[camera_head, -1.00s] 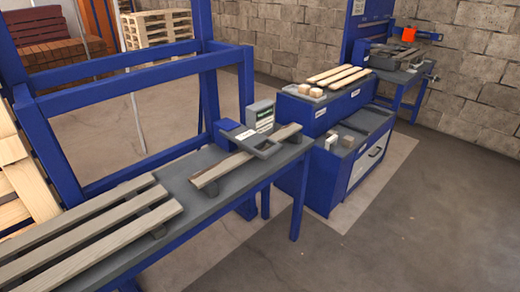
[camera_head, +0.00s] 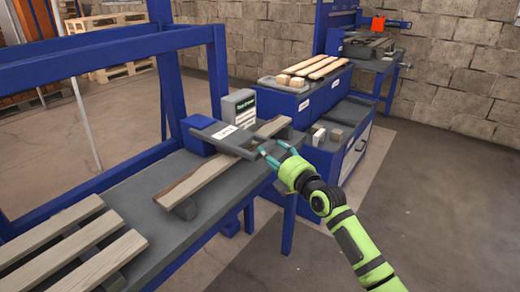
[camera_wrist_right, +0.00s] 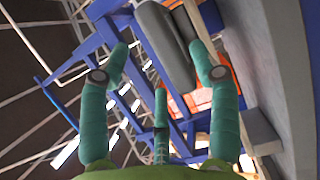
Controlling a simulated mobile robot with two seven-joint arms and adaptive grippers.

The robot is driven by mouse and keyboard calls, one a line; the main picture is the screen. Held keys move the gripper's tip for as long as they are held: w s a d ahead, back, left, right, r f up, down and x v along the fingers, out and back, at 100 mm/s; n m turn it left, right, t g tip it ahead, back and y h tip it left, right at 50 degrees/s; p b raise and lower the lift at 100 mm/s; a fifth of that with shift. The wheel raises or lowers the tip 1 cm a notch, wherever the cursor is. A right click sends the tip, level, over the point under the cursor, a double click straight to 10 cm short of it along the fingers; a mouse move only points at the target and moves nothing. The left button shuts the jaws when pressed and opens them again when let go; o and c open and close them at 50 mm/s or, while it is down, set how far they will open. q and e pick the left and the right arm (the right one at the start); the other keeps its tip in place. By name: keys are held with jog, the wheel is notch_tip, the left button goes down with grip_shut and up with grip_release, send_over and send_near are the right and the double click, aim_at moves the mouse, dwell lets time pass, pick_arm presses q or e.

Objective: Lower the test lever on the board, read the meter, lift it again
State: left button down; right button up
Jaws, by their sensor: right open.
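The test lever is a grey frame (camera_head: 226,136) with a white label, hinged at a blue box (camera_head: 197,134) on the bench. It lies low across a wooden board (camera_head: 220,174). The meter (camera_head: 239,107) is a grey box with a dark green display behind the lever; its text is too small to read. My right gripper (camera_head: 272,152) is open at the lever's near end. In the right wrist view, a dark grey rounded bar (camera_wrist_right: 166,45), seemingly the lever's handle, shows between the open teal fingers (camera_wrist_right: 160,62); contact cannot be told. My left gripper is not in view.
The grey bench (camera_head: 170,222) carries a slatted pallet piece (camera_head: 70,250) at the near left. A blue gantry frame (camera_head: 110,55) stands behind it. A blue cabinet with planks (camera_head: 300,95) stands beyond. The floor at right is open.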

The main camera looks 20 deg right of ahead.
aim_at(266, 149)
jog(key=shift+x, duration=2.45)
grip_shut()
